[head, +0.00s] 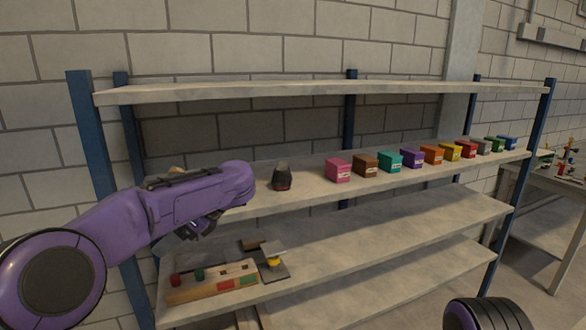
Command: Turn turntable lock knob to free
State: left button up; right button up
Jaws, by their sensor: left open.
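My left gripper (200,226) is at the left end of the shelf unit, near the middle shelf's front edge. It is open, and its fingers are small and partly hidden by my purple forearm. I see nothing held in it. I cannot make out a turntable or a lock knob for certain. A small metal fixture with a yellow part (273,262) stands on the lower shelf, below and to the right of the gripper. My right gripper is out of view.
The grey shelf unit (330,93) has blue posts. Its middle shelf holds a dark object with a red band (282,178) and a row of several coloured boxes (338,169). A wooden block with coloured parts (212,282) lies lower left. A table (560,183) stands right.

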pick_arm(q)
jog(key=w+a+f+m+t+y+b, duration=0.15)
jog(key=f+m+t, duration=0.35)
jog(key=f+m, duration=0.65)
jog(key=w+a+f+m+t+y+b, duration=0.15)
jog(key=f+m+t, duration=0.55)
jog(key=m, duration=0.7)
jog(key=s+d+f+m+h+b, duration=0.1)
jog(key=s+f+m+h, duration=0.1)
jog(key=f+m, duration=0.4)
jog(key=s+d+f+m+h+b, duration=0.1)
jog(key=s+f+m+h, duration=0.2)
jog(key=f, duration=0.4)
jog(key=s+f+m+g+h+b, duration=0.2)
jog(key=s+f+m+h+b, duration=0.15)
jog(key=s+f+m, duration=0.85)
jog(key=s+a+f+g+b, duration=0.1)
jog(key=s+f, duration=0.3)
jog(key=s, duration=0.4)
jog(key=s+f+m+g+h+b, duration=0.1)
jog(key=s+f, duration=0.3)
jog(key=s, duration=0.4)
jog(key=s+a+f+g+b, duration=0.1)
jog(key=s+f+g, duration=0.2)
jog(key=s+f, duration=0.2)
jog(key=s, duration=0.3)
jog(key=shift+a+m+g+b, duration=0.3)
jog(key=shift+a+m, duration=0.05)
